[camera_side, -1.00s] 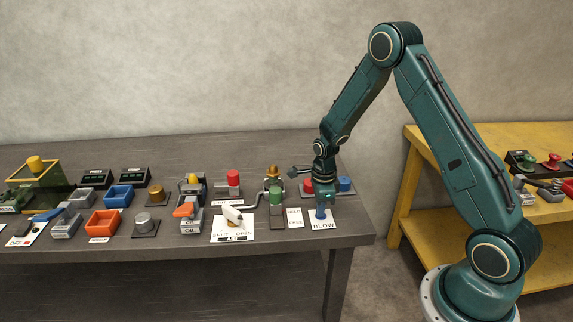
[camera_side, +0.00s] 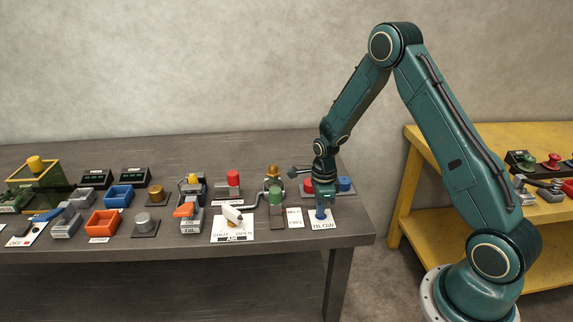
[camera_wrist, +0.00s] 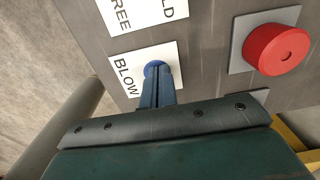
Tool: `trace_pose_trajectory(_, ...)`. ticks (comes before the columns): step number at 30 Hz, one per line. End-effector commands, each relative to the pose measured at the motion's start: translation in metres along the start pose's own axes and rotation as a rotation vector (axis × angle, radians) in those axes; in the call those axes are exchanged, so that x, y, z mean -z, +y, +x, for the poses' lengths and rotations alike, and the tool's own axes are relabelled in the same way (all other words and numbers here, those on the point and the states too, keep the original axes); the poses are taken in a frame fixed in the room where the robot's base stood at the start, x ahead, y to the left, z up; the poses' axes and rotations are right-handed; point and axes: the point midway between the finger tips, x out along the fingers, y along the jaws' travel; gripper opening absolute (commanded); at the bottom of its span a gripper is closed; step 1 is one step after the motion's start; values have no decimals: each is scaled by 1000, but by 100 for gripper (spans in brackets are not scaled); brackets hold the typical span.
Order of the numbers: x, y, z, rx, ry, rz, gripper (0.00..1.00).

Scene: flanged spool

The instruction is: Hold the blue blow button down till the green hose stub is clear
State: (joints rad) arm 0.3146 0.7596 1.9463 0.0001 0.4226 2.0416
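The blue blow button (camera_wrist: 153,68) sits on a white card marked BLOW (camera_wrist: 127,78), which also shows in the side view (camera_side: 323,226). My gripper (camera_side: 320,216) points straight down over it. In the wrist view the two blue fingers (camera_wrist: 156,80) are together with nothing between them, their tips at the button. They hide much of it, and I cannot tell how far it is pressed. The green hose stub (camera_side: 277,196) stands upright on a small block left of my gripper. I cannot see whether anything blocks it.
A white card reading HELD and FREE (camera_side: 294,218) lies between stub and button. A red button (camera_wrist: 277,50) is close beside my gripper. The table's front edge is near.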

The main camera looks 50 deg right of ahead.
Motion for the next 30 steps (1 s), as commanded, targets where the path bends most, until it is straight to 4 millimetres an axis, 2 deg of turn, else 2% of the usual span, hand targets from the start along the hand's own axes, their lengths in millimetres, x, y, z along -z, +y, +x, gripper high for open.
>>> trace_pose_trajectory(1, 3, 7, 8, -20, 9, -1, 0)
trace_pose_trajectory(4, 3, 6, 6, -20, 9, -1, 0)
trace_pose_trajectory(11, 2, 5, -9, -16, 7, -1, 0)
trace_pose_trajectory(17, 0, 2, -36, -2, 1, -1, 0)
trace_pose_trajectory(30, -1, -1, -109, 3, -2, 0, 0)
